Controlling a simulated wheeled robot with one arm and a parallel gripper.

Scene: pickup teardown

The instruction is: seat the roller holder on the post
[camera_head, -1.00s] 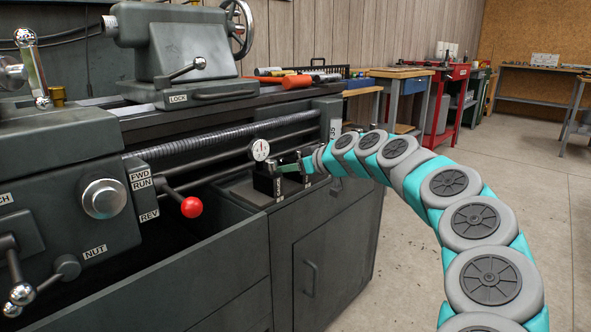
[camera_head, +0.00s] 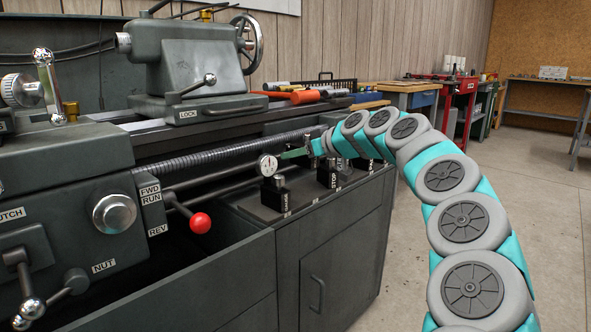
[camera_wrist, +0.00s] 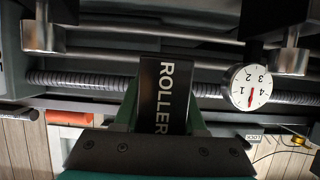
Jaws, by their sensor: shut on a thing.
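My gripper (camera_wrist: 163,115) is shut on the roller holder (camera_wrist: 165,95), a black block with ROLLER in white letters, in the wrist view. In the head view my gripper (camera_head: 305,151) is raised just above the grey ledge at the lathe's right end. The roller holder is not clear there. A black holder with a round dial gauge (camera_head: 267,165) stands on the ledge to the left of my gripper. Another black holder (camera_head: 328,174), labelled STOP, stands below and right of it. I cannot make out a bare post in either view.
The ledge (camera_head: 258,207) is dark grey, with a cabinet below. The long threaded screw (camera_head: 215,157) and a rod run behind it. The tailstock (camera_head: 190,60) and orange-handled tools (camera_head: 298,96) are above. A red-knobbed lever (camera_head: 200,222) is at left.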

